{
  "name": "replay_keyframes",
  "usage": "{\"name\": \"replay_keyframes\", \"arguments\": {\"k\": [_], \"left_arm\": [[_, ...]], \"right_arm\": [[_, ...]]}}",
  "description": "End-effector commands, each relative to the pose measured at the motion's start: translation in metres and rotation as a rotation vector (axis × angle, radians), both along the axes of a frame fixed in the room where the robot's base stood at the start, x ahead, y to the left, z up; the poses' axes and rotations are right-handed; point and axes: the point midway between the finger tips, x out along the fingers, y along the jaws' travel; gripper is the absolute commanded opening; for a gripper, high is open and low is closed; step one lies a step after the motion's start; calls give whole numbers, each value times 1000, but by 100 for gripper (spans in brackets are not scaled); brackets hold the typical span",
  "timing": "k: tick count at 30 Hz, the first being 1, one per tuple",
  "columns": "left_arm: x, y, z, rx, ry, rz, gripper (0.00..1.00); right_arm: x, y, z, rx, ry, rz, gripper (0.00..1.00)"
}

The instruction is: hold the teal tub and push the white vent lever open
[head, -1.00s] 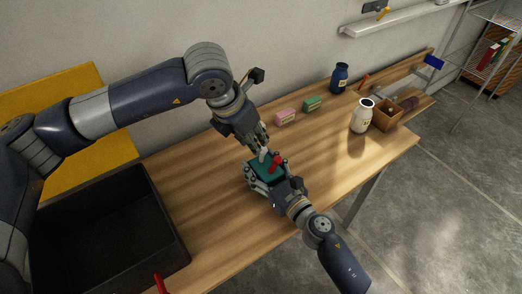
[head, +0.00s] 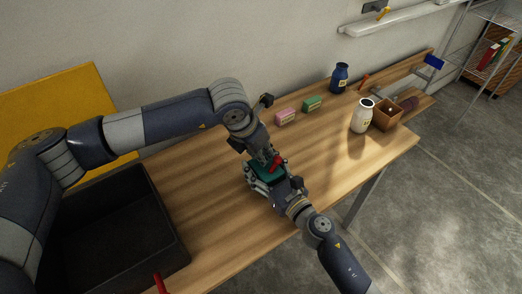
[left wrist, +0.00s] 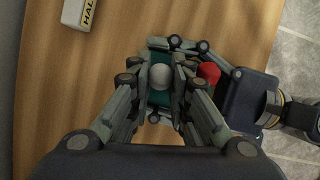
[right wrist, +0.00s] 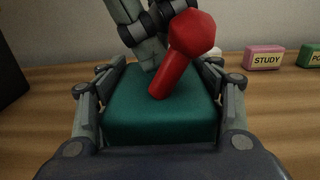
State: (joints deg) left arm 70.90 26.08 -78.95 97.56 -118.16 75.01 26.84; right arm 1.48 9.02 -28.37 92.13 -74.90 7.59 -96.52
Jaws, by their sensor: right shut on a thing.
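The teal tub (head: 258,168) is over the middle of the table, with my right gripper (head: 267,181) shut on it. In the right wrist view the tub (right wrist: 160,118) sits between both fingers, and a red lever (right wrist: 185,55) rises tilted from its top. The red lever (head: 276,162) also shows in the head view. In the left wrist view the round end of the white lever (left wrist: 160,76) lies between the fingers of my left gripper (left wrist: 158,82). These fingers point down at the tub, apart around the white end. Contact cannot be told. In the head view my left gripper (head: 268,153) hides the white lever.
A black bin (head: 115,225) is at the left. Pink (head: 285,117) and green (head: 312,104) boxes lie at the back. A blue jar (head: 339,78), a white bottle (head: 362,117) and a wooden box (head: 386,117) stand farther right. The table right of the tub is clear.

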Motion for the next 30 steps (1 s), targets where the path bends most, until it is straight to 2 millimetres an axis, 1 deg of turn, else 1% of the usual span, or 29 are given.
{"name": "replay_keyframes", "arguments": {"k": [8,22,30], "left_arm": [[1,-2,0,16,12,0,0],[8,-11,-2,251,180,0,0],[9,-13,-3,316,227,0,0]], "right_arm": [[0,0,0,0,0,-1,32],[0,0,0,0,0,0,32],[0,0,0,1,-1,1,32]]}}
